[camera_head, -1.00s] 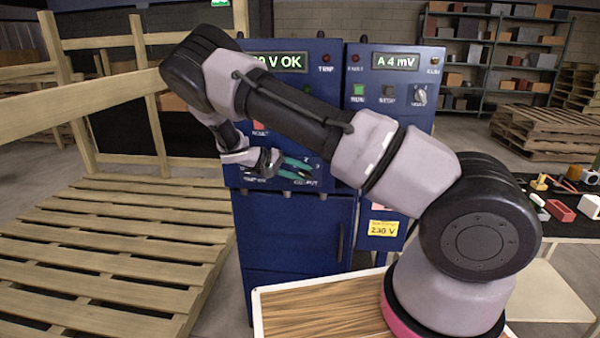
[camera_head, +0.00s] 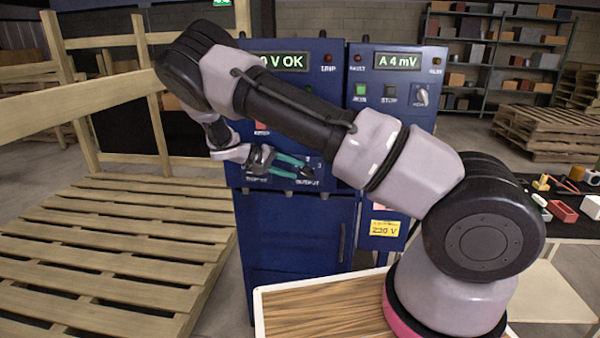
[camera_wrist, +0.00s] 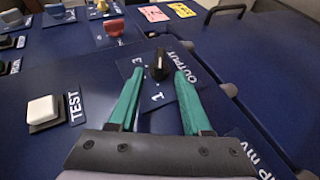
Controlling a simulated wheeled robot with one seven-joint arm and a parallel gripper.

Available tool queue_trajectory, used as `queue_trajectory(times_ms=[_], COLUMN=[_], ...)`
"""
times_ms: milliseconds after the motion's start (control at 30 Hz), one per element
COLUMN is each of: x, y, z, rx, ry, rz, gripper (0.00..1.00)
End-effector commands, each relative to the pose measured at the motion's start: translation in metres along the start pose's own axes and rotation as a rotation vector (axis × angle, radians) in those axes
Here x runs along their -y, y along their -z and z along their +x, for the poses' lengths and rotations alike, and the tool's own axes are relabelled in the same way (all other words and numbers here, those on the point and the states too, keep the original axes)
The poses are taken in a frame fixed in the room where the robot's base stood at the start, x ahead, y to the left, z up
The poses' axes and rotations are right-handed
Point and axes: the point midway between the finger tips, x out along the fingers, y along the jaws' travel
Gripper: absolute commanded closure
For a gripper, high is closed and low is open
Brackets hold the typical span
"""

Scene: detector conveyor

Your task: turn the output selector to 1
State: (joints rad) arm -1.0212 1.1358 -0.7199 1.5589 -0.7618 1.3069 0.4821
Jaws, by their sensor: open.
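The output selector is a small black knob (camera_wrist: 158,65) on the blue panel in the wrist view, beside the OUTPUT label. The digits 1 and 3 show around it. I cannot tell which digit it points at. My gripper (camera_wrist: 161,75) is open, with one teal finger on each side of the knob; I cannot tell whether they touch it. In the head view my gripper (camera_head: 301,166) is in front of the lower part of the blue cabinet (camera_head: 290,235), near the OUTPUT label, and the knob is not clearly visible there.
A white TEST button (camera_wrist: 42,110) stands left of my fingers, and a red control (camera_wrist: 113,27) lies beyond them. A second blue panel with an A 4 mV display (camera_head: 396,61) adjoins on the right. A wooden pallet (camera_head: 110,240) lies at left, beside a wooden fence.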

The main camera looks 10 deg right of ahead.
Motion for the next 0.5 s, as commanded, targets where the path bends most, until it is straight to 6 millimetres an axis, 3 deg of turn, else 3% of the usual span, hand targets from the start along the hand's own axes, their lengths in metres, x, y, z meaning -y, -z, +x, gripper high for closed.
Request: queue_trajectory(times_ms=[200, 500], x=[0.001, 0.001], y=[0.001, 0.0], z=[-0.045, -0.073], rx=[-0.003, -0.001], ry=[0.002, 0.001], rz=[0.0, 0.0], gripper=[0.51, 0.51])
